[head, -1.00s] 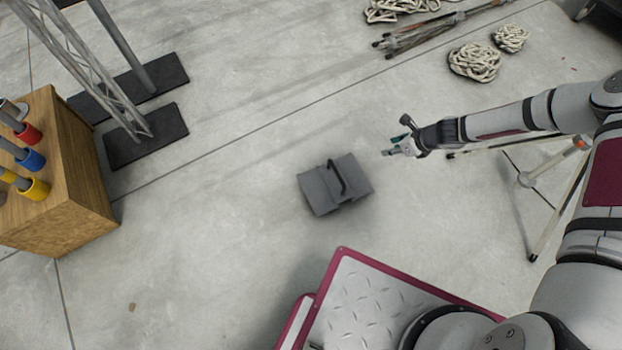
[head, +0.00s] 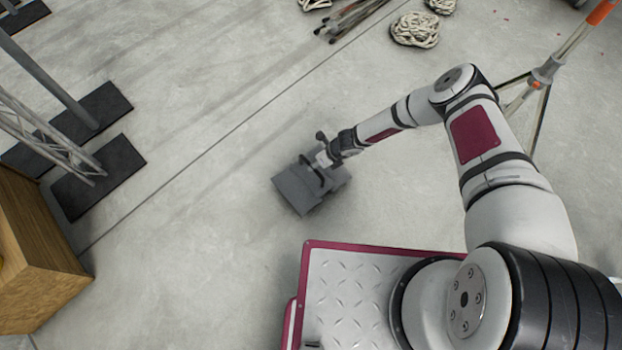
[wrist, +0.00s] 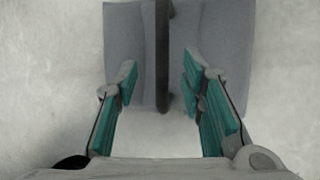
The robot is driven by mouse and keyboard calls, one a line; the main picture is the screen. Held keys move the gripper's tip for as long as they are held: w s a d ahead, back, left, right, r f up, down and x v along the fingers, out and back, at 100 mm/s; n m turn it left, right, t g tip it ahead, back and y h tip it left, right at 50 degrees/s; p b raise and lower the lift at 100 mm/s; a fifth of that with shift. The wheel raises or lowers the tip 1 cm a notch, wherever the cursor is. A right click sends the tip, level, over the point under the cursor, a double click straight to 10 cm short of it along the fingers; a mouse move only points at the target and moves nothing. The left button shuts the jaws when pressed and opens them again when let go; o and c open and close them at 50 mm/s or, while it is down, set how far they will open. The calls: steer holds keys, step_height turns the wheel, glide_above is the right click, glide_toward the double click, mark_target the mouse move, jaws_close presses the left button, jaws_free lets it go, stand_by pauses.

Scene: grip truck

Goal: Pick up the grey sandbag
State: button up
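The grey sandbag (head: 296,190) lies on the concrete floor in front of my base in the head view, with a dark strap handle standing up along its middle. In the wrist view the sandbag (wrist: 215,45) fills the upper middle, and its dark handle (wrist: 162,60) runs up and down between my fingers. My gripper (head: 322,163) is over the sandbag at its handle. In the wrist view my gripper (wrist: 158,85) is open, with teal-padded fingers on either side of the handle and clear gaps to it.
A wooden box (head: 30,255) stands at the left, near truss stands on black base plates (head: 97,178). Coiled ropes (head: 415,30) and a folded stand (head: 350,18) lie at the back. An orange-and-white tripod stand (head: 545,75) is at the right. The floor around the sandbag is clear.

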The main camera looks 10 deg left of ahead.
steer(key=b, duration=0.4)
glide_above(312, 174)
steer(key=shift+s+f, duration=0.15)
steer(key=shift+f, duration=2.3)
steer(key=shift+f, duration=0.25)
jaws_close()
steer(key=shift+w+a+r, duration=0.15)
steer(key=shift+w, duration=0.05)
